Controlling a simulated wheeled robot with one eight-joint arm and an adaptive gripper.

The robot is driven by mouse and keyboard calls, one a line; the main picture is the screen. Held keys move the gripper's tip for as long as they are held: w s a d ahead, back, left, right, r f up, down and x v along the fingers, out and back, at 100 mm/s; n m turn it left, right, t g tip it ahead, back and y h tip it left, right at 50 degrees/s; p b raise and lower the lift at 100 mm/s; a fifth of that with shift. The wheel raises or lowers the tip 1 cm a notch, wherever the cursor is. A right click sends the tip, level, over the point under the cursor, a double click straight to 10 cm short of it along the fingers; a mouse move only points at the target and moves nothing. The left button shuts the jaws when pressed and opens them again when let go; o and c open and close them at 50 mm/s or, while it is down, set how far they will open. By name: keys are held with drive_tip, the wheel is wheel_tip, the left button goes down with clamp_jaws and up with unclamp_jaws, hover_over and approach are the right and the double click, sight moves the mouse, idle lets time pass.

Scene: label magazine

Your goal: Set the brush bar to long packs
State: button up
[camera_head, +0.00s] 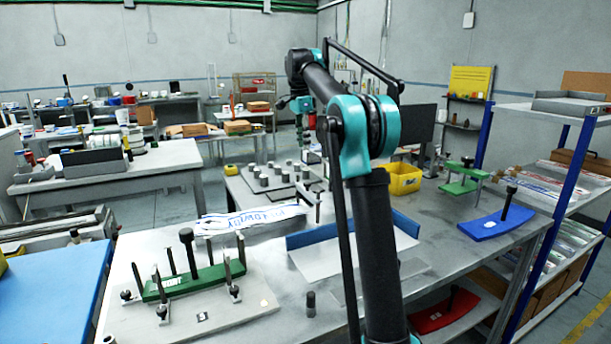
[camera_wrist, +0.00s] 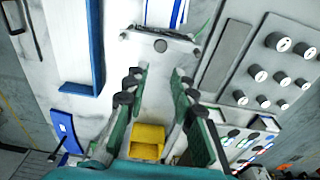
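A slim grey bar with a dark lower edge and a round knob (camera_wrist: 160,46) lies across the top of the wrist view, beside blue-striped white sheets (camera_wrist: 165,10). It looks like the brush bar, though I see no setting marks. In the head view a small bar with a post (camera_head: 318,207) beside the striped sheets (camera_head: 255,216) seems to be the same thing. My gripper (camera_wrist: 158,76) is open and empty, its fingers spread on either side with the knob beyond their tips.
A peg board with several grey cylinders (camera_head: 276,177) stands behind the bar. A blue-walled tray (camera_head: 318,236), a yellow bin (camera_head: 403,178), a blue curved plate (camera_head: 495,224) and a green block fixture (camera_head: 192,283) share the bench. A shelf rack (camera_head: 560,210) stands right.

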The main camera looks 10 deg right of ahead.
sight(306, 183)
drive_tip(key=shift+d+r, duration=0.15)
drive_tip(key=shift+r, duration=0.3)
drive_tip(key=shift+c, duration=1.2)
drive_tip(key=shift+f, duration=0.15)
clamp_jaws()
drive_tip(key=f, duration=1.3)
drive_tip(key=shift+w+d+f, duration=0.2)
drive_tip(key=shift+d+f, duration=0.1)
drive_tip(key=shift+d, duration=0.1)
drive_tip(key=shift+f, duration=1.9)
drive_tip(key=shift+s, duration=0.1)
